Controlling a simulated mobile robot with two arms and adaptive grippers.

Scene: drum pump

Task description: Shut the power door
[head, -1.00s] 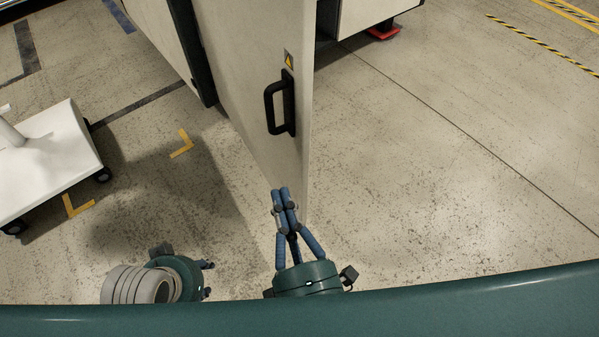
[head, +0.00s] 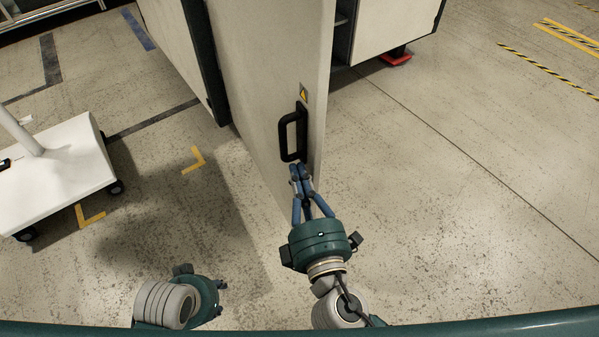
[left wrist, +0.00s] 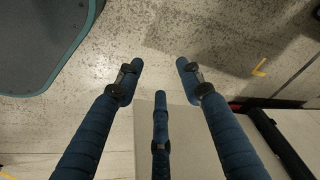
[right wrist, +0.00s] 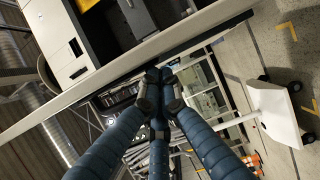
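The power door (head: 262,70) is a tall pale panel standing open, swung out from its cabinet. It carries a black handle (head: 284,137) and a yellow warning label (head: 303,94) near its free edge. My right gripper (head: 299,168) has its blue fingers together just below the handle, close to the door. I cannot tell whether they touch it. In the right wrist view the fingertips (right wrist: 159,78) meet with nothing seen between them, beside a pale edge. My left gripper (head: 218,288) is low and left of the door; the left wrist view shows its fingers (left wrist: 160,72) spread and empty.
A white wheeled cart (head: 60,175) stands at the left. The cabinet's white front (head: 392,28) and a red foot (head: 397,57) are behind the door at right. The floor (head: 450,200) right of the door is clear.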

